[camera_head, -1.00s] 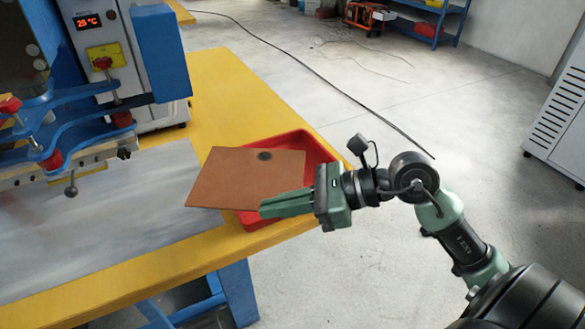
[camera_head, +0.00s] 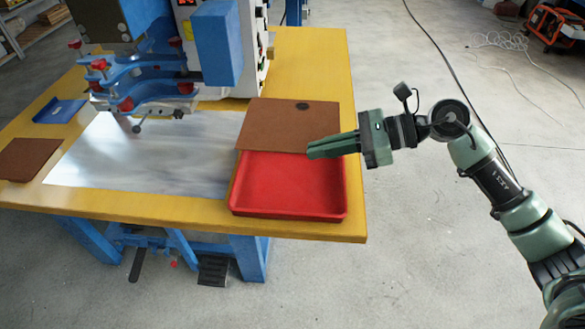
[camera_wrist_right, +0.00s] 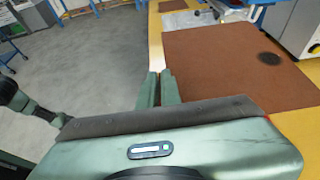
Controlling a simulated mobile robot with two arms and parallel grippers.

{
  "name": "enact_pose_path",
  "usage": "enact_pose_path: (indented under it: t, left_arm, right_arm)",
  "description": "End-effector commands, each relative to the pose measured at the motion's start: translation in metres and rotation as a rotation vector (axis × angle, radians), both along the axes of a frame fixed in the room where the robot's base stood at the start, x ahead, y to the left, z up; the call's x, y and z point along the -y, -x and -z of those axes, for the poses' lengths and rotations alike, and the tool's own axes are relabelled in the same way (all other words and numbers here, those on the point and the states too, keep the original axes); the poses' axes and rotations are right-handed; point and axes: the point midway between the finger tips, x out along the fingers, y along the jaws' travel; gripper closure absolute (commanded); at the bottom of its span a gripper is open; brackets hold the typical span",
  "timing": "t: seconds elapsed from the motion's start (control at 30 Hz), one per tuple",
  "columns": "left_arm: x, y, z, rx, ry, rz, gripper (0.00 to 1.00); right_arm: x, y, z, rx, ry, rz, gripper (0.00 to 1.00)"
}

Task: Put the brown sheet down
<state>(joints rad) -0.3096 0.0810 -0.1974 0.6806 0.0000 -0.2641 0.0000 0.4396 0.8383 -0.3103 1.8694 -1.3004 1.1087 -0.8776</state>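The brown sheet (camera_head: 275,124), flat with a dark round spot near its far edge, appears raised over the back of the red tray (camera_head: 340,213). It also fills the right of the right wrist view (camera_wrist_right: 225,65). My right gripper (camera_head: 309,151) reaches in from the right, its fingers close together at the sheet's near right edge. They look shut on it, though the contact itself is small in view. In the right wrist view the fingertips (camera_wrist_right: 160,73) are at the sheet's left edge. My left gripper is not in view.
The yellow table (camera_head: 315,60) carries a bare metal plate (camera_head: 130,160) left of the tray and a blue machine (camera_head: 155,70) behind it. Another brown sheet (camera_head: 25,158) lies at the table's left end. Open floor is to the right.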

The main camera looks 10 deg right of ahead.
Motion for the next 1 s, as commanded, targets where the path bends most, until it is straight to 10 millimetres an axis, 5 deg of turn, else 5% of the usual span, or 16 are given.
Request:
enact_pose_path:
  t: [0.17,0.63,1.0]
  left_arm:
    - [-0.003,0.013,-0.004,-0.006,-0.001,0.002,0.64]
    - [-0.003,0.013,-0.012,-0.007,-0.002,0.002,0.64]
    - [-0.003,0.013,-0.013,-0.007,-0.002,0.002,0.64]
  right_arm:
    - [0.001,-0.008,0.002,0.0,0.006,-0.01,1.0]
    - [0.0,-0.008,0.121,-0.003,0.004,-0.009,1.0]
    - [0.0,-0.008,0.166,-0.001,0.005,-0.01,1.0]
